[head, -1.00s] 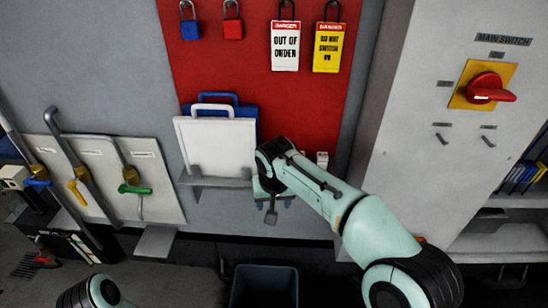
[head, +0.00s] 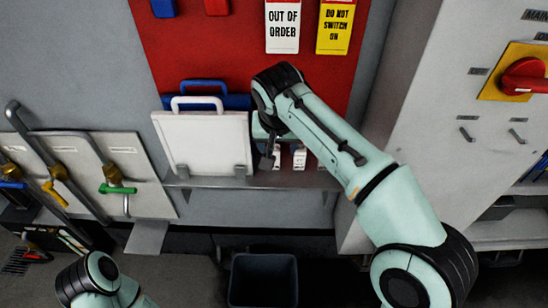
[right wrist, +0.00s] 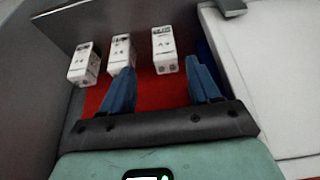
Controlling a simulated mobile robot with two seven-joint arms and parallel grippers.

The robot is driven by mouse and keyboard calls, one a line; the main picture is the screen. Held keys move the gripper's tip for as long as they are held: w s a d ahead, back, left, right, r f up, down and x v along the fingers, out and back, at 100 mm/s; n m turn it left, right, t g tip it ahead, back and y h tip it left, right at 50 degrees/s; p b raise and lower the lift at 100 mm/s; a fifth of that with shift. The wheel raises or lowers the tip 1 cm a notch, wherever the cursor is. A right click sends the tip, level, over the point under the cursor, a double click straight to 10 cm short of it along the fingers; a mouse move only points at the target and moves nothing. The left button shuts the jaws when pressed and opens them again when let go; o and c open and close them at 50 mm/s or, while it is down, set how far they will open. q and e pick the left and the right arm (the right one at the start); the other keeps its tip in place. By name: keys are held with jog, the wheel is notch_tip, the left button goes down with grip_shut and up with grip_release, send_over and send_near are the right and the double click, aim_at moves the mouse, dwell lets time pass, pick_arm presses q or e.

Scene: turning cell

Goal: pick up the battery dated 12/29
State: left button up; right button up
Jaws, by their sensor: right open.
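Three small white batteries stand in a row on the shelf in the right wrist view: a left one (right wrist: 83,65), a middle one (right wrist: 122,52) and a right one (right wrist: 165,48). Their dark print is too small to read, so I cannot tell which is dated 12/29. In the head view two white batteries (head: 300,158) show beside my right wrist, the rest hidden behind the arm. My right gripper (right wrist: 158,72) is open, its blue fingers apart and empty. The right battery lies ahead of the gap; the left fingertip overlaps the middle battery in view. My left gripper is out of view.
A white panel (head: 205,140) and a blue one (head: 238,101) stand on the shelf (head: 215,182) left of my right wrist. A dark bin (head: 263,280) is below. The main switch cabinet (head: 430,110) stands at right, valve handles (head: 112,188) at left.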

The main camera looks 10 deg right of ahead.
aim_at(274, 149)
jog(key=x, duration=0.5)
jog(key=shift+w+a, duration=0.3)
jog(key=shift+w, duration=0.05)
jog(key=shift+r, duration=0.1)
jog(key=c, duration=1.1)
